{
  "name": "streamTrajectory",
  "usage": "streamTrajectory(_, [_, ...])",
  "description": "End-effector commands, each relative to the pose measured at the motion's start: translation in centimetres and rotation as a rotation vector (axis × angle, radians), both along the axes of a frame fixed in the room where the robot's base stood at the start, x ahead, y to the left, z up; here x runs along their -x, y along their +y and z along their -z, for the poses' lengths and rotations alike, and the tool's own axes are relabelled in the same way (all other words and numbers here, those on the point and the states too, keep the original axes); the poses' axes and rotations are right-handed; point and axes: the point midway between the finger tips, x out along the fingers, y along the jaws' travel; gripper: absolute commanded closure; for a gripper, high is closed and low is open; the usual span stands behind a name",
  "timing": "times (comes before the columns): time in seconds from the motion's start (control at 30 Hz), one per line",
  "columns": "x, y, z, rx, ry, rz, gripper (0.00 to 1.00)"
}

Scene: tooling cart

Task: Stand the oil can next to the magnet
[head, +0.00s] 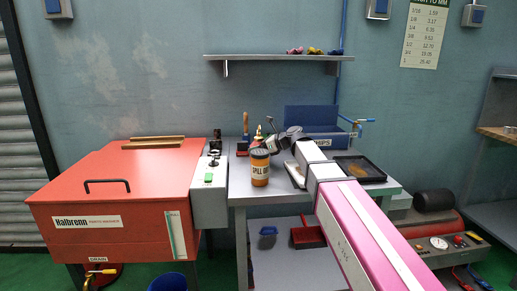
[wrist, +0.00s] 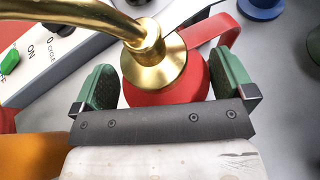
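The oil can has a red body and a brass collar and spout. In the wrist view the oil can (wrist: 165,70) stands between the two green fingers of my gripper (wrist: 165,90), its spout reaching to the upper left. A narrow pale gap shows beside the left finger; contact on the right is unclear. In the head view the oil can (head: 258,134) is mostly hidden behind an orange jar, with my gripper (head: 270,143) beside it. I cannot pick out the magnet with certainty.
The orange jar (head: 260,168) stands at the front of the grey bench, close to my gripper. A red parts washer (head: 120,190) with a grey switch box (head: 210,190) adjoins on the left. A wooden-handled tool (head: 246,125) stands behind. A dark tray (head: 360,170) lies to the right.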

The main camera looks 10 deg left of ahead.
Motion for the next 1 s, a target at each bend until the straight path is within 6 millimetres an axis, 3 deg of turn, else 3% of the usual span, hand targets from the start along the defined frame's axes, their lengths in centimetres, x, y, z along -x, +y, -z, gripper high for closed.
streamTrajectory(0.27, [0.1, -0.4, -0.4, 0.0, 0.001, 0.001, 0.0])
streamTrajectory(0.7, [1.3, -7.8, -3.5, 0.0, 0.0, 0.002, 0.0])
streamTrajectory(1.0, [1.7, -10.7, -4.8, -0.001, 0.0, 0.001, 0.0])
